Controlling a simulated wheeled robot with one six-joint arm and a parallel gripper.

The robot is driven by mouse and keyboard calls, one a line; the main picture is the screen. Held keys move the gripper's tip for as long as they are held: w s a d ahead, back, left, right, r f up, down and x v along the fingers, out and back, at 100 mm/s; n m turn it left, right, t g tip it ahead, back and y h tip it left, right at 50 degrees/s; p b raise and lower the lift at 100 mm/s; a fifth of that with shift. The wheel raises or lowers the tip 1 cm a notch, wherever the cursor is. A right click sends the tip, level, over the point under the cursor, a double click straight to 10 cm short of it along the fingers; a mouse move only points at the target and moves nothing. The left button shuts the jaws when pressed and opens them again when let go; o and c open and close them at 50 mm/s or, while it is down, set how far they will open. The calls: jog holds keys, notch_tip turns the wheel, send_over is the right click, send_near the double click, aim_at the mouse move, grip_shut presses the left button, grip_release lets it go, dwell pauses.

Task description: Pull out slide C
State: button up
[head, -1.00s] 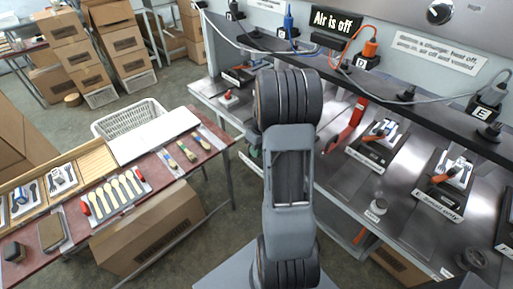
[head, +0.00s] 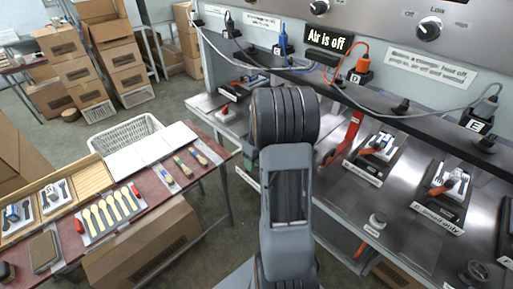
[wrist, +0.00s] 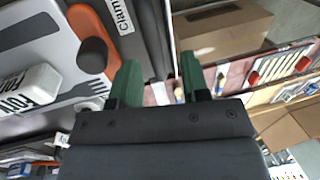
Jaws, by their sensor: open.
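My gripper (wrist: 158,88) shows in the wrist view as two green fingers set apart, with nothing between them. It is hidden behind my arm in the head view. Close by in the wrist view is a slide with an orange handle (wrist: 88,28), a dark round knob (wrist: 93,54) and a white block (wrist: 30,88) on a pale fork-marked plate. The fingers are beside it and not around the handle. In the head view, slides with orange parts (head: 376,146) (head: 446,186) lie on the steel bench. I cannot read which slide is C; my arm covers part of the bench.
The steel bench (head: 330,196) has a dark rail with plugs and cables behind it. A red table (head: 150,206) with wooden spoons stands at the left. Cardboard boxes (head: 150,240) sit beneath it. Floor shows between table and bench.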

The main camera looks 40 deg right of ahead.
notch_tip(320, 180, up, 12)
jog(key=d, duration=0.2)
jog(key=shift+d+b, duration=0.15)
jog(key=shift+b, duration=0.25)
jog(key=shift+w, duration=0.1)
jog(key=s+a+t, duration=0.1)
jog(key=s+a, duration=0.2)
jog(key=a, duration=0.4)
jog(key=s+a+r+t+h, duration=0.1)
jog(key=s+a, duration=0.3)
jog(key=a, duration=0.4)
jog(key=s+a+m+t+h, duration=0.1)
jog(key=s+a+t, duration=0.1)
jog(key=s+a, duration=0.2)
jog(key=a, duration=0.3)
jog(key=shift+a+r, duration=0.2)
jog(key=shift+r, duration=0.1)
